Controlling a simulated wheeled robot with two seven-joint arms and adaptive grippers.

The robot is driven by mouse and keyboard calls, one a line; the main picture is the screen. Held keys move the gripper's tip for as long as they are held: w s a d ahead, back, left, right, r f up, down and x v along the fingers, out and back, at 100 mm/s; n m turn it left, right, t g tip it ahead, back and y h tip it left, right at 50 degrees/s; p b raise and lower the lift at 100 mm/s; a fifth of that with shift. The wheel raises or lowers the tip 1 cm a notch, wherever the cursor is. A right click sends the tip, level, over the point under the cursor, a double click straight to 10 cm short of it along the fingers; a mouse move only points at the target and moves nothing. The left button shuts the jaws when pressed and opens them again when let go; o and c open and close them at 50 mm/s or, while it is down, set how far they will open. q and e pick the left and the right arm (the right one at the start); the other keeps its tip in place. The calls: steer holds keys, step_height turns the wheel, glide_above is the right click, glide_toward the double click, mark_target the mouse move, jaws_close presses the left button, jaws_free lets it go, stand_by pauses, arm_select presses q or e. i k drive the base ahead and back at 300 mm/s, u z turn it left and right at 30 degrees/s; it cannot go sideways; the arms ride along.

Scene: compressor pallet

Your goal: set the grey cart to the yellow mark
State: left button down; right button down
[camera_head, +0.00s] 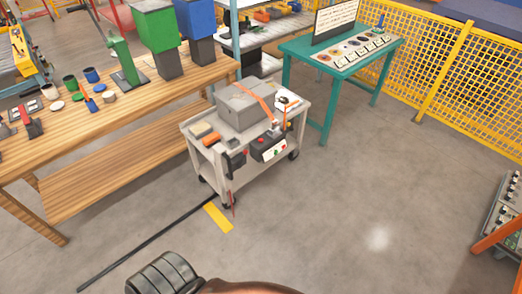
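The grey cart (240,178) stands on the floor just right of the wooden workbench. It carries a grey box with an orange strap, and a dark unit with buttons hangs on its near side. The yellow mark (218,217) is a short strip on the floor at the cart's near left corner. The near caster stands close to the mark's upper end; whether they touch is hard to tell.
The wooden workbench (120,155) bounds the left. A teal table (325,85) and yellow fence (440,75) stand behind. A black line (140,250) runs along the floor. Floor right of the cart is clear.

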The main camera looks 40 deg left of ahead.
mark_target(221, 171)
steer(key=z, duration=0.2)
steer(key=i, duration=0.7)
steer(key=u, duration=0.7)
steer(key=i, duration=0.65)
steer(key=u, duration=0.7)
